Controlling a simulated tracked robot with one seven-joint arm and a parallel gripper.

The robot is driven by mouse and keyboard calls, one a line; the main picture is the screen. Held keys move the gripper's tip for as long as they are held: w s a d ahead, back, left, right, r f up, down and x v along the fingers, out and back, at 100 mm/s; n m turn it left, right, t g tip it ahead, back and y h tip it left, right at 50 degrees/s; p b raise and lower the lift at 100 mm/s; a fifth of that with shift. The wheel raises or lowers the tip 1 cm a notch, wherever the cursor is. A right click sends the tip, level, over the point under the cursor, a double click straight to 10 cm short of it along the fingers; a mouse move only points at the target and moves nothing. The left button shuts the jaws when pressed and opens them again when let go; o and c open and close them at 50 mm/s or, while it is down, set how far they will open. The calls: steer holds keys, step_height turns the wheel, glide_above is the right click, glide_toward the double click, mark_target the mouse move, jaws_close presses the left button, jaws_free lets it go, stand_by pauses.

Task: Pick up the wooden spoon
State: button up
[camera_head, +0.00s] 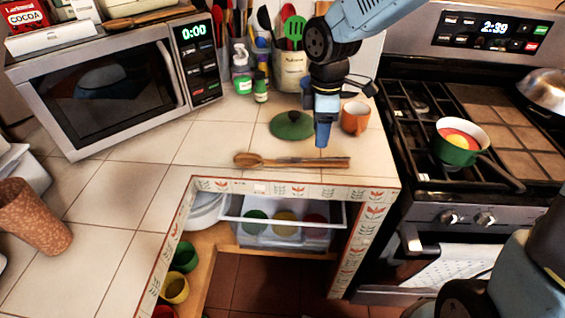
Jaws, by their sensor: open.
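The wooden spoon (290,161) lies flat on the tiled counter near its front edge, its bowl to the left and its handle to the right. My gripper (321,140) points down just above and behind the handle side of the spoon. It is open and holds nothing. The gap between the fingertips is hard to see from this angle, and I cannot tell the exact height over the counter.
A utensil crock (291,72) and bottles are at the back. A microwave (110,90) is at left, the stove (440,130) at right. The tiles left of the spoon are clear.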

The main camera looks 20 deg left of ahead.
mark_target(317, 159)
steer(key=shift+a+f, duration=0.1)
steer(key=shift+f, duration=4.35)
steer(key=shift+c, duration=0.5)
jaws_close()
